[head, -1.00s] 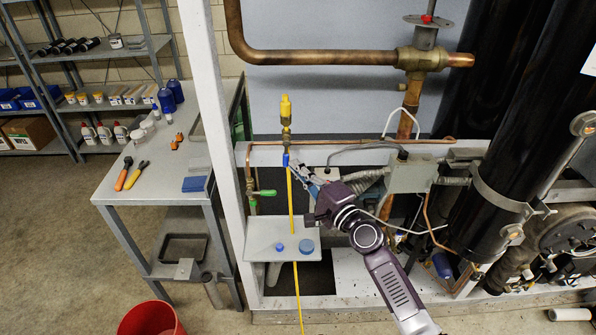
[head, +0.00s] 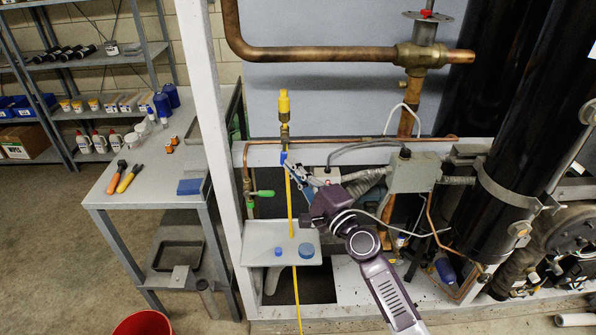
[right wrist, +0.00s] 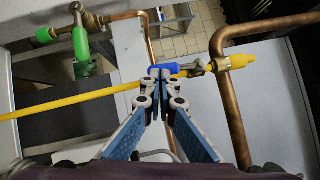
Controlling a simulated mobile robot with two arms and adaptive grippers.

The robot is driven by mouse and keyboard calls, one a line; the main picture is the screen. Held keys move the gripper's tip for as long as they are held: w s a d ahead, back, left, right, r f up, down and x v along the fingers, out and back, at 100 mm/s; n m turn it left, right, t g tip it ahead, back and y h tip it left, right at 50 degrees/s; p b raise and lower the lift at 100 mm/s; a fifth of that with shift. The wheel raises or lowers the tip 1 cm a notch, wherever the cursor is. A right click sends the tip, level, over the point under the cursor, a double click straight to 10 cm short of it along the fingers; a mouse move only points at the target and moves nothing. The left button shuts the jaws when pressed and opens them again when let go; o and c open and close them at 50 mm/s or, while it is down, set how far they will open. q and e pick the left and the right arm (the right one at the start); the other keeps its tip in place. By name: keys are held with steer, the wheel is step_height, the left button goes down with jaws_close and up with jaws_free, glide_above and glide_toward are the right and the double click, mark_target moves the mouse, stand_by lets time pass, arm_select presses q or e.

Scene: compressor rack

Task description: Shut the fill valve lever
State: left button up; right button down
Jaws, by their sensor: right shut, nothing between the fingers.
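A small brass valve with a blue lever (head: 284,158) sits on the upright line below a yellow fitting (head: 284,104). A yellow hose (head: 290,205) runs down from it. In the right wrist view the blue lever (right wrist: 164,69) lies just beyond the fingertips. My right gripper (head: 287,164) is shut and empty, its tips at the blue lever; they look close to or touching it, but I cannot tell which. The tips also show in the right wrist view (right wrist: 160,76). A second valve with a green handle (head: 263,193) stands lower left. My left gripper is not in view.
A small grey shelf (head: 262,233) with two blue caps is below the gripper. A white post (head: 209,120) stands left, copper pipes (head: 320,55) run above, and a grey box (head: 412,175) and black cylinders are on the right. A workbench (head: 150,185) is at the left.

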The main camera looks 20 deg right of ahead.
steer(key=shift+w+a+f+m+t+h+b, duration=0.15)
steer(key=shift+a+m+t+b, duration=0.2)
steer(key=shift+m+b, duration=0.55)
steer(key=shift+w+a+r+m+t+h+b, duration=0.15)
steer(key=shift+a+m+t+b, duration=0.25)
steer(key=shift+b, duration=0.95)
steer(key=shift+a+f+m+t+h+b, duration=0.1)
steer(key=shift+a+m+t+h+b, duration=0.15)
steer(key=shift+m+b, duration=0.65)
steer(key=shift+w+a+m+t+h+b, duration=0.1)
steer(key=shift+a+m+t+h+b, duration=0.25)
steer(key=shift+b, duration=0.5)
steer(key=shift+a+m+b, duration=0.25)
steer(key=shift+b, duration=0.05)
steer(key=shift+w+a+r, duration=0.1)
steer(key=shift+a+r, duration=0.15)
steer(key=shift+a, duration=0.15)
steer(key=shift+w+a+r, duration=0.2)
steer(key=shift+a+r, duration=0.15)
steer(key=shift+a, duration=0.3)
steer(key=shift+a+p, duration=0.1)
steer(key=shift+p, duration=0.25)
steer(key=shift+w+a+r+p, duration=0.25)
steer(key=shift+a+r+p, duration=0.35)
steer(key=shift+a+r, duration=0.1)
steer(key=shift+w+a+r+p, duration=0.1)
steer(key=shift+a+r+p, duration=0.15)
steer(key=shift+r+p, duration=0.15)
